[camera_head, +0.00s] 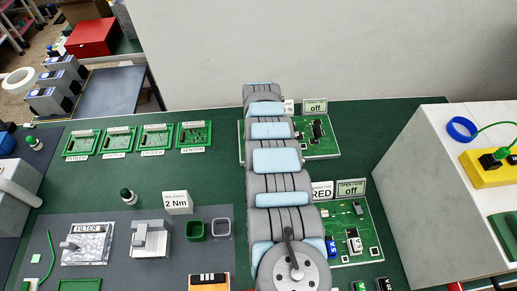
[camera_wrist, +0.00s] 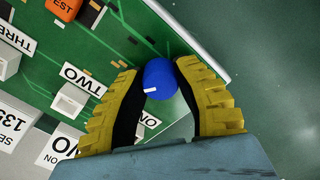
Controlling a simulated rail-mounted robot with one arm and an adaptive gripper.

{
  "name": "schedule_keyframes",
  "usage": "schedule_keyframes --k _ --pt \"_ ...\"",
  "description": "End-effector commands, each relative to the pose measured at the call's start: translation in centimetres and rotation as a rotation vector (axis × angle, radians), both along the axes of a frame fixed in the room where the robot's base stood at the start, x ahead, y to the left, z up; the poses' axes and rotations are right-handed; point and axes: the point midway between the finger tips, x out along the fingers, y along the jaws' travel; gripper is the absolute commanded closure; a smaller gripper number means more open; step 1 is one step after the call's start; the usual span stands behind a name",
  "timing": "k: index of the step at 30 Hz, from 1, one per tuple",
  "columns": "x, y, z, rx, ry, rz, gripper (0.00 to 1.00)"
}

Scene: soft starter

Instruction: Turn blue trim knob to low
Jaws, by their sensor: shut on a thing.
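In the wrist view, the round blue trim knob (camera_wrist: 161,84) sits near the edge of a green circuit board (camera_wrist: 105,45). A short white mark on its face points toward the left of the picture. My gripper (camera_wrist: 159,70) has its yellow ribbed fingers on either side of the knob and is shut on it. A white label reading TWO (camera_wrist: 82,78) lies left of the knob. I cannot read any low mark beside the knob. In the head view my arm covers the middle of the bench and hides the gripper and the knob.
The wrist view shows an orange TEST button (camera_wrist: 66,6) and a THREE label (camera_wrist: 14,37). In the head view, a far board (camera_head: 318,151) and a near board (camera_head: 372,212) lie partly behind my arm. A large grey box (camera_head: 425,190) stands to the right.

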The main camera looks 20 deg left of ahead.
Motion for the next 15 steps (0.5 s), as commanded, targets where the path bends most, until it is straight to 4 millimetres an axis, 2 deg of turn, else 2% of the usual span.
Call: schedule_keyframes --k 15 --pt "0.11 -0.10 -0.27 -0.001 0.000 0.428 1.00"
